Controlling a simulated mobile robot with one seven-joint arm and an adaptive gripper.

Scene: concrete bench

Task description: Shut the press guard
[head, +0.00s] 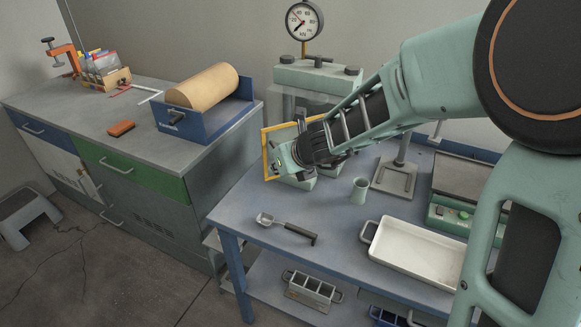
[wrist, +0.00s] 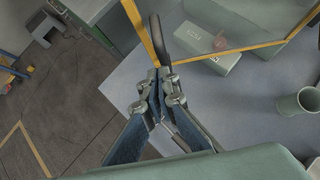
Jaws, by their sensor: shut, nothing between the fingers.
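The press (head: 318,78) stands at the back of the blue bench, a green body with a round dial gauge on top. Its guard (head: 265,153) is a yellow-framed panel that stands out from the press at its left front, so it is open. In the wrist view, the guard's yellow frame (wrist: 240,50) makes a corner beside a dark handle (wrist: 158,38). My gripper (wrist: 158,84) is shut and empty, its tips close to that corner; I cannot tell whether they touch. In the head view my gripper (head: 281,160) is beside the guard and my arm hides part of the press.
A green cup (head: 359,191), a scoop (head: 287,228) and a white tray (head: 415,253) are on the blue bench (head: 250,202). A scale (head: 465,182) stands at the right. A cabinet at left holds a blue cradle (head: 205,118) with a tan roll.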

